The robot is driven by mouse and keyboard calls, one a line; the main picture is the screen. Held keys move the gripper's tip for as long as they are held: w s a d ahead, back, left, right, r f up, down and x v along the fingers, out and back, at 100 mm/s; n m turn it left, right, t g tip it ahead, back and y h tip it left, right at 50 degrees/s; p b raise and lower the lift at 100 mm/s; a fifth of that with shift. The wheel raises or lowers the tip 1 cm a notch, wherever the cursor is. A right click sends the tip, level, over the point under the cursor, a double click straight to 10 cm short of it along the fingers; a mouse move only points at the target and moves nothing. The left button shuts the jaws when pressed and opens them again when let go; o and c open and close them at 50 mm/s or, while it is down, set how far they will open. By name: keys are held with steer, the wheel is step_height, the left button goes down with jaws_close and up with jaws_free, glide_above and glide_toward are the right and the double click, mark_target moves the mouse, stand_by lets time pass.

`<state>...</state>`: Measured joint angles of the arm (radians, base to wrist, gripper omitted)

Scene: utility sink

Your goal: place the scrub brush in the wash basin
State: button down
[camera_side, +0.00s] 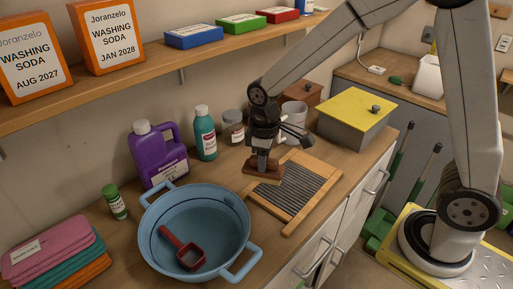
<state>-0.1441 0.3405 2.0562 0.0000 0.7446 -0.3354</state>
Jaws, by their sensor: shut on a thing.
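The scrub brush (262,171) has a brown wooden body. My gripper (263,155) is shut on it from above. The brush is over the far left corner of the washboard; I cannot tell whether it touches the board or is just above it. The blue wash basin (157,211), with two handles, stands on the counter to the left and nearer the camera. A red scoop (184,250) lies inside the basin.
The washboard (316,187) lies right of the basin. A purple jug (160,153), a teal bottle (205,137) and a grey jar (233,128) stand behind. A small green bottle (115,203) and folded cloths (52,245) are left. A yellow-lidded box (357,108) is right. A shelf (130,80) runs above.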

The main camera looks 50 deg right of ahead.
steer(key=s+a+r+m, duration=0.1)
steer(key=s+a+m, duration=0.3)
steer(key=s+a, duration=0.5)
steer(key=shift+s+a+r, duration=0.15)
steer(key=shift+a+r, duration=0.2)
steer(key=shift+a, duration=0.2)
glide_toward(211, 232)
steer(key=shift+s+d+f, duration=0.1)
steer(key=shift+s, duration=0.15)
stand_by(0.3)
steer(key=shift+w+f, duration=0.25)
steer(key=shift+f, duration=1.6)
steer(key=shift+f, duration=0.1)
